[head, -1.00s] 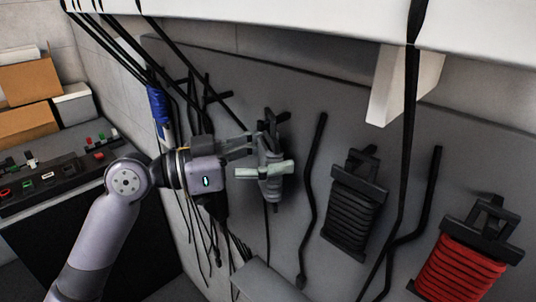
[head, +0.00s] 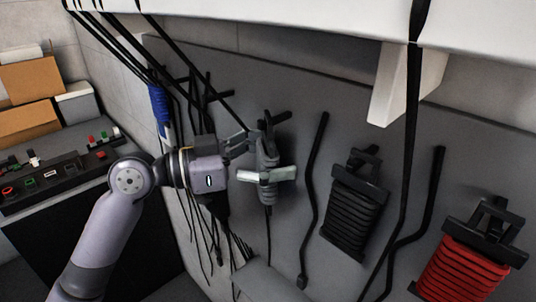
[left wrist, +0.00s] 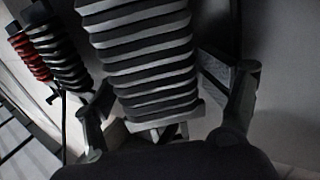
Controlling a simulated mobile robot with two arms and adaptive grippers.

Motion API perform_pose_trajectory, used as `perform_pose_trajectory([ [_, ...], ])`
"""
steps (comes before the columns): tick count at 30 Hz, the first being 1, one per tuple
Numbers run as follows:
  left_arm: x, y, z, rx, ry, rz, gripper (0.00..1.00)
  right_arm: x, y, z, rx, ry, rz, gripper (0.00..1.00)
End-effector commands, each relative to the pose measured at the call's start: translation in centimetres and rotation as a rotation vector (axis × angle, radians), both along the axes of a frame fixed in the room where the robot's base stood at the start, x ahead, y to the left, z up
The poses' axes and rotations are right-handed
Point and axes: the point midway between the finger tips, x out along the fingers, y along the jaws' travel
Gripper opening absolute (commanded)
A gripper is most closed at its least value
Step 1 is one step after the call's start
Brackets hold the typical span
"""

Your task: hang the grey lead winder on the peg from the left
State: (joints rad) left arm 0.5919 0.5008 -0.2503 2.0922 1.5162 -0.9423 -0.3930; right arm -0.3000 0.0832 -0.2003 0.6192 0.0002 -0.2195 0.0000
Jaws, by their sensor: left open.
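The grey lead winder (head: 268,190) is upright close to the dark board, below a short dark peg (head: 279,118). The left wrist view shows its ribbed grey lead winding (left wrist: 145,60) large in the middle. My left gripper (head: 260,157) is open around the winder, with one finger on each side of it. In the left wrist view a gap shows beside the right finger; contact on the left is unclear. Whether the winder's frame rests on the peg is hard to tell, as the fingers cover part of it. My right gripper is not in view.
A black lead winder (head: 352,210) and a red one (head: 465,265) hang farther right on the board (head: 310,95). Loose black leads and a blue bundle (head: 158,108) hang to the left. A white bracket (head: 400,85) juts out above. A bench with boxes (head: 28,82) stands at the left.

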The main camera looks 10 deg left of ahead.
Motion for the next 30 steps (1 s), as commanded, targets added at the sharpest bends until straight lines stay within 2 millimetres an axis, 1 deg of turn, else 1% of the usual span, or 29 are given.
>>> perform_pose_trajectory([
  [2, -0.1, 0.4, 0.0, 0.001, 0.001, 0.002, 0.79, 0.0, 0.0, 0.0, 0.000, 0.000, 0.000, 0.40],
  [5, -0.5, 1.5, 0.0, 0.001, 0.000, 0.004, 0.79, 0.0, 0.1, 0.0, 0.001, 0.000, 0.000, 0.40],
  [15, -3.3, 8.0, -0.1, 0.002, 0.003, 0.003, 0.79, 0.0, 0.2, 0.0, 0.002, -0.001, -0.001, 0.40],
  [18, -3.9, 9.5, -0.1, 0.000, 0.003, 0.002, 0.79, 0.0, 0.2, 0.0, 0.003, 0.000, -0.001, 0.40],
  [22, -4.4, 10.6, 0.0, 0.001, 0.001, 0.000, 0.79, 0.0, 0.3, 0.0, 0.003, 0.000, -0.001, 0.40],
  [26, -4.6, 11.0, 0.0, -0.001, 0.000, -0.001, 0.79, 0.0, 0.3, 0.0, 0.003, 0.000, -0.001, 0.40],
  [28, -4.4, 11.1, -0.1, -0.003, 0.004, 0.004, 0.79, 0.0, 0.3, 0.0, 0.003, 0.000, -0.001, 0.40],
  [30, -3.5, 11.5, -0.9, -0.011, 0.027, 0.028, 0.79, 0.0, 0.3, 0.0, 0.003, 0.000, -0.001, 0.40],
])
